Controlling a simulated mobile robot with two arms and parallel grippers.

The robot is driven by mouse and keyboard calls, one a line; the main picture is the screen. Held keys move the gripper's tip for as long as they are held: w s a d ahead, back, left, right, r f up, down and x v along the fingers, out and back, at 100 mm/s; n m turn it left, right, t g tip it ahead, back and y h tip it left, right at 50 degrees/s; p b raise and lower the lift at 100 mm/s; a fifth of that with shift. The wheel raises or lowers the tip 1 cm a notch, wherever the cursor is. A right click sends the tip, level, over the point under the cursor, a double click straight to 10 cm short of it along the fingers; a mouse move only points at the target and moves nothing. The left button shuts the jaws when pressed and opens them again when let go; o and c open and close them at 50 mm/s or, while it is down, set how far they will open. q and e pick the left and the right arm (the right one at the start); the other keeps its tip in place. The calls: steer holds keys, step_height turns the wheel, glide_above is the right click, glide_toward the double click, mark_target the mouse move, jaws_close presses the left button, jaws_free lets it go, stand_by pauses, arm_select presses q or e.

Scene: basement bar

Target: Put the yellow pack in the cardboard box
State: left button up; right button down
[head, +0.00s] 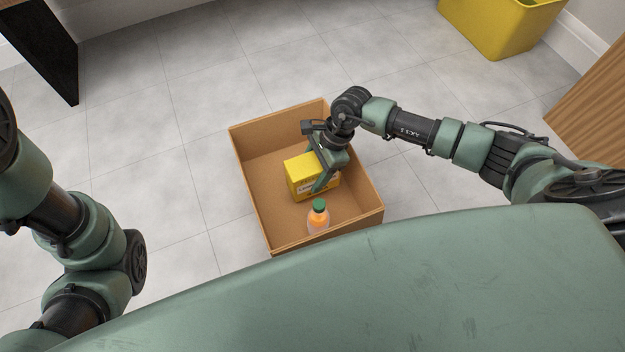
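The cardboard box (258,205) stands open on the tiled floor in front of me. The yellow pack (299,172) is inside its walls, toward the right side. My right gripper (322,180) reaches down into the box at the pack. One finger lies against the pack's near face, and the other is hidden behind it. The gripper looks shut on the pack. I cannot tell whether the pack touches the box floor. My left arm is at the left edge, with its gripper out of view.
A bottle with a green cap and orange contents (318,219) stands in the box's near right corner, close to the pack. A yellow bin (497,30) is at the upper right. A wooden panel (598,105) is at the right and a dark furniture leg (48,50) at the upper left.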

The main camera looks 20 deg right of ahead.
steer(key=shift+f+b, duration=0.8)
steer(key=shift+f, duration=0.85)
steer(key=shift+f, duration=0.15)
steer(key=shift+c, duration=2.1)
jaws_free()
